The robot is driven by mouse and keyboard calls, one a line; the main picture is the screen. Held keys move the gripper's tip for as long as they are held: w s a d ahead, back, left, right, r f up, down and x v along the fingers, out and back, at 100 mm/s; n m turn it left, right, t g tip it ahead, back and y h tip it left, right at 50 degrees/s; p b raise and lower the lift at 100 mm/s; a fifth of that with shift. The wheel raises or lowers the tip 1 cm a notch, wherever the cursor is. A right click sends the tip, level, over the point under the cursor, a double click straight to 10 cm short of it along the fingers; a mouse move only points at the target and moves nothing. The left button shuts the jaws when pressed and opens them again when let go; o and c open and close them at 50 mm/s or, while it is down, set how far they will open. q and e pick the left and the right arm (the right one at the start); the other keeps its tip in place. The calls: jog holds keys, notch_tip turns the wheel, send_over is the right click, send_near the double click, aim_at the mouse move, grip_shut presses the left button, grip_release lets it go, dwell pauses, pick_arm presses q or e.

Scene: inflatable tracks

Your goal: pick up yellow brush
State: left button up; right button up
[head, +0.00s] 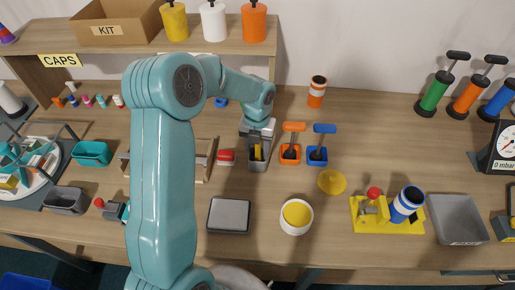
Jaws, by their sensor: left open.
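The yellow brush (258,152) shows as a small yellow strip at a grey holder (258,166) near the middle of the table. My left gripper (257,146) points down right over it and hides most of it. Its jaws are open, with the yellow strip showing between or just behind the fingers; I cannot tell whether they touch it. To the right, an orange brush (293,128) stands in an orange holder (290,155) and a blue brush (324,129) in a blue holder (317,156). My right gripper is out of view.
A red-topped item (226,156) lies close left of the grey holder. A yellow dish (331,181), a white bowl (296,216) and a grey tray (229,215) lie nearer. A shelf (145,47) stands behind. The table right of the blue holder is mostly clear.

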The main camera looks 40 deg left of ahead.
pick_arm(q)
jog(key=shift+w+f, duration=0.1)
jog(key=shift+f, duration=0.1)
jog(key=shift+d+r, duration=0.1)
jog(key=shift+d, duration=0.05)
jog(key=shift+c, duration=0.9)
jog(key=c, duration=0.5)
grip_shut()
jog(key=shift+r, duration=0.1)
notch_tip(320, 180, up, 20)
jog(key=shift+b, duration=0.35)
